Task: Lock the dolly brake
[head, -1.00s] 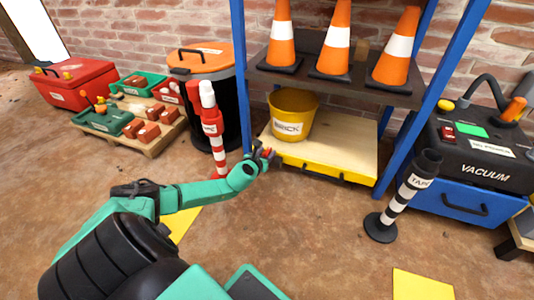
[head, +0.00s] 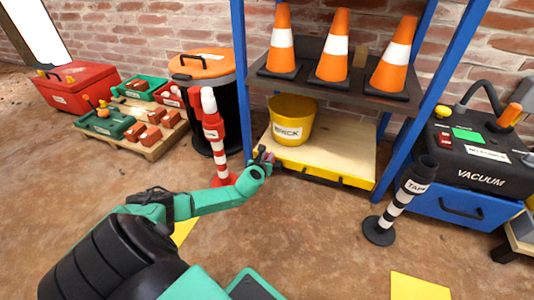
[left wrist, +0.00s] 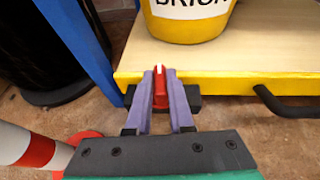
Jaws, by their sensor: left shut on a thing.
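The dolly (head: 350,158) is a low wooden platform with a yellow edge and a black handle, on the floor under the shelf. It also shows in the left wrist view (left wrist: 220,84). A small red brake lever (left wrist: 160,92) stands at its front left corner, by a dark block. My left gripper (head: 264,157) is at that corner. In the left wrist view its purple fingers (left wrist: 160,76) are closed on the red lever, one on each side. The lever's lower part is hidden. My right gripper is not in view.
A yellow bucket (head: 292,120) stands on the dolly. A blue shelf post (left wrist: 85,45) rises close to my left gripper's left side. A red-and-white post (head: 217,150) stands left of it. A black-and-white post (head: 394,210) stands right.

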